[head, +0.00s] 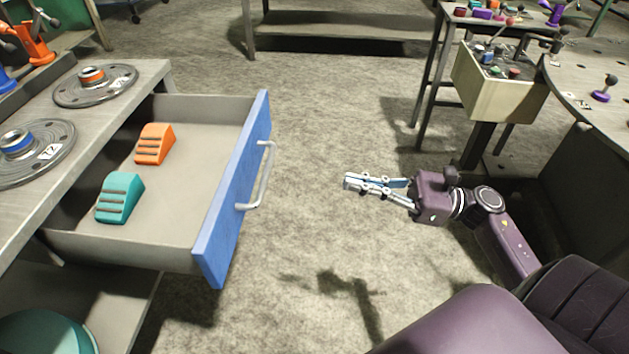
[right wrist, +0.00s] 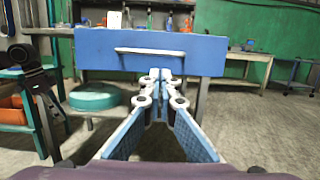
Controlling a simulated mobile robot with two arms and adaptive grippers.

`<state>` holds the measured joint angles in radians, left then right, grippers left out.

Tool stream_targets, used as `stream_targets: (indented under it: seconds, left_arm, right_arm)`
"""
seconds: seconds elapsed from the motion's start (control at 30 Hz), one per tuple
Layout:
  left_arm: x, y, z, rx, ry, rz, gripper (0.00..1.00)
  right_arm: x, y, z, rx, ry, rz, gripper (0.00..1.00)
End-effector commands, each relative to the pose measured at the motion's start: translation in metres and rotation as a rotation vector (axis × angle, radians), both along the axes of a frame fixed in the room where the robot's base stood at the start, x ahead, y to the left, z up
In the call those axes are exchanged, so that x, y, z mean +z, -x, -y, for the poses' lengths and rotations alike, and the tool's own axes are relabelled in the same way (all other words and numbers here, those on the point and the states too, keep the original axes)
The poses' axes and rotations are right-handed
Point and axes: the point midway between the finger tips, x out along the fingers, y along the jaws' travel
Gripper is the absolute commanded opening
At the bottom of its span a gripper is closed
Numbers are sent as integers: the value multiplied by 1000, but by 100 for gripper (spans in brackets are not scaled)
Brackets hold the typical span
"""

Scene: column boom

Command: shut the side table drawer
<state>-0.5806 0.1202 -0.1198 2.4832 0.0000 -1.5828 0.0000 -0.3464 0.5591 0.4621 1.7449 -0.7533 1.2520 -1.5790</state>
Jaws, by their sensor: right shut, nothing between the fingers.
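The side table drawer (head: 180,245) is pulled well out in the head view, with a blue front panel (head: 235,190) and a pale bar handle (head: 262,178). An orange wedge block (head: 154,144) and a teal wedge block (head: 119,198) lie inside it. My right gripper (head: 350,182) is shut and empty, to the right of the handle and apart from it, pointing towards the drawer front. In the right wrist view the blue front (right wrist: 205,53) and handle (right wrist: 150,52) are ahead, beyond the fingertips (right wrist: 160,78). My left gripper is not in view.
The side table top (head: 110,120) carries two round metal discs (head: 95,86). Open carpet (head: 310,120) lies between drawer and gripper. A beige control box (head: 495,88) and a table (head: 600,85) stand on the right. A teal round object (head: 45,333) sits below the drawer.

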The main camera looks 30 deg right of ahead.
Motion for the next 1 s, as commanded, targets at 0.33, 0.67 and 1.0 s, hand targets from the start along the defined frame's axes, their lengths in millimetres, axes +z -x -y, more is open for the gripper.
stream_targets:
  seconds: [0.33,0.67,1.0]
  left_arm:
    - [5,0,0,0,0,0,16]
    - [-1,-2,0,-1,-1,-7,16]
    - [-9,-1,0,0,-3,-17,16]
  right_arm:
    - [16,-37,-54,2,-7,0,0]
    - [25,-69,-99,-2,-8,-2,0]
    - [26,-75,-108,-3,-7,-5,0]
